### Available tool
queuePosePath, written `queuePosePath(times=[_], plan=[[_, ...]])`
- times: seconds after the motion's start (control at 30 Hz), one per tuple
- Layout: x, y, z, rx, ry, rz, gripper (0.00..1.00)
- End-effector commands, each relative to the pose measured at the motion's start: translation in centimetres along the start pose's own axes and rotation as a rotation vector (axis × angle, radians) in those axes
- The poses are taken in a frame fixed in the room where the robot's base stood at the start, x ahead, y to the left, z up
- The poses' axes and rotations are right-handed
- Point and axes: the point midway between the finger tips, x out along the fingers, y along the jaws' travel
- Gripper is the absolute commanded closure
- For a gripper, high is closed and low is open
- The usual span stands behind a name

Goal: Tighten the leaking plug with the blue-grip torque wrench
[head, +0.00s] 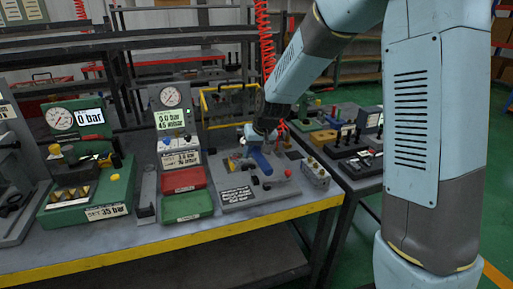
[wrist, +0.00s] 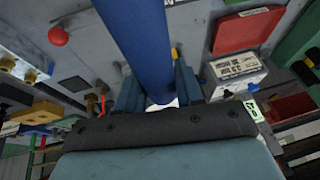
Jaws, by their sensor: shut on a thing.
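My gripper (head: 258,140) is low over the grey valve block (head: 287,187) at the right part of the bench. It is shut on the blue grip of the torque wrench (head: 262,162). In the wrist view the long blue grip (wrist: 138,35) runs from the top edge down between the two fingers of my gripper (wrist: 158,88). The head of the wrench is hidden, and I cannot tell whether it touches a plug. I cannot pick out which plug leaks.
A gauge stand with a screen (head: 171,118) and a red-and-green box (head: 187,204) stand left of the block. A green valve station (head: 85,207) is further left. A small block with brass fittings (head: 314,172) is to the right. A red knob (head: 288,173) stands on the grey block.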

Motion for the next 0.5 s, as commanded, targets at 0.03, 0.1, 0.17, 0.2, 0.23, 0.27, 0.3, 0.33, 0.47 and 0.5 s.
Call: queuePosePath(times=[0.03,0.1,0.17,0.2,0.23,0.27,0.3,0.33,0.47,0.5], plan=[[-0.1,0.7,-0.1,0.010,0.003,0.005,1.00],[-0.2,1.2,-0.2,0.017,0.004,0.008,1.00],[-0.2,1.5,-0.2,0.022,0.005,0.009,1.00],[-0.2,1.6,-0.2,0.024,0.006,0.010,1.00],[-0.3,1.7,-0.1,0.025,0.006,0.010,1.00],[-0.3,1.7,-0.1,0.026,0.007,0.009,1.00],[-0.4,1.7,0.0,0.026,0.008,0.008,1.00],[-0.4,1.7,0.1,0.026,0.010,0.007,1.00],[0.3,1.7,0.5,0.023,0.008,0.005,1.00],[0.6,1.7,0.6,0.022,0.009,0.005,1.00]])
